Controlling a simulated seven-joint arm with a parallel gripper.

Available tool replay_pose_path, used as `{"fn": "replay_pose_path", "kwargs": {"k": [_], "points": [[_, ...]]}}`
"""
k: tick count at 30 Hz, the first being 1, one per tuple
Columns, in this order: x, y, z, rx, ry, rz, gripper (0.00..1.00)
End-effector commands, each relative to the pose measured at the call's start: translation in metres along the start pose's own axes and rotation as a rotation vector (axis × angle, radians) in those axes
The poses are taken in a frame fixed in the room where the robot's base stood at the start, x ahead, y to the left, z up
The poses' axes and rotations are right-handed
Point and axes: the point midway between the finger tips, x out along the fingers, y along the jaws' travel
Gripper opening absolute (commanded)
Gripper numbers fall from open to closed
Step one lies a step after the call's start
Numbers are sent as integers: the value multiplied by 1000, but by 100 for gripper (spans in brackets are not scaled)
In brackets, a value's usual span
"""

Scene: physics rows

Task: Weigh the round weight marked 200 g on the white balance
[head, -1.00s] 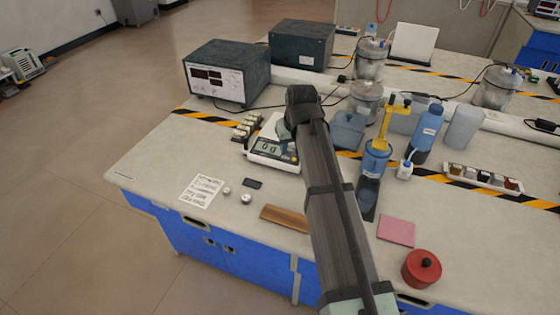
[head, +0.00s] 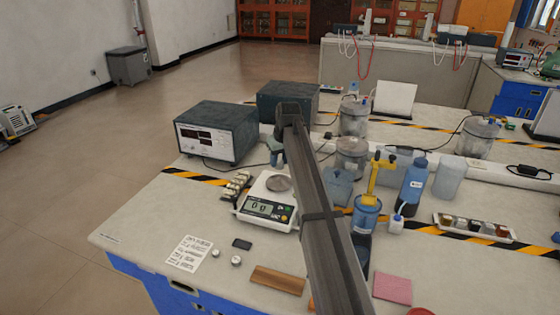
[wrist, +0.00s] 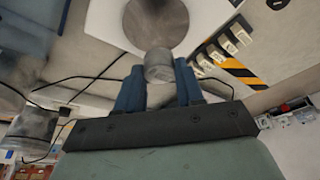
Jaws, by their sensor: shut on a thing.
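The white balance (head: 267,209) stands on the bench with its round grey pan (head: 278,183) empty and its display showing what looks like 0.0. My gripper (head: 279,161) is above and behind the pan, small and partly hidden by my arm in the head view. In the wrist view my gripper (wrist: 159,80) has its blue fingers shut on a round metal weight (wrist: 158,66). The pan (wrist: 155,20) and the balance's white body (wrist: 205,20) show beyond it. The weight appears apart from the pan. No marking on it is readable.
Two small round metal pieces (head: 236,260) lie by a printed sheet (head: 190,252) and a dark block (head: 242,243). A row of small blocks (head: 236,184) is left of the balance. A power unit (head: 216,132) stands behind; a blue container (head: 338,187) is right.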

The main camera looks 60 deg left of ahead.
Motion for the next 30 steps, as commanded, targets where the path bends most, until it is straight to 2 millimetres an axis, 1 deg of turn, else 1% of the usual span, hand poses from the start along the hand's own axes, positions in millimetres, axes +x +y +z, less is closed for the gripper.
{"fn": "replay_pose_path", "kwargs": {"k": [8, 21, 26, 30], "points": [[14, 0, 5, 1, 0, 0, 0], [46, 0, 15, 1, 0, 0, 0], [54, 0, 17, 1, 1, 0, 0], [56, 0, 17, 1, 1, 0, 0]]}}
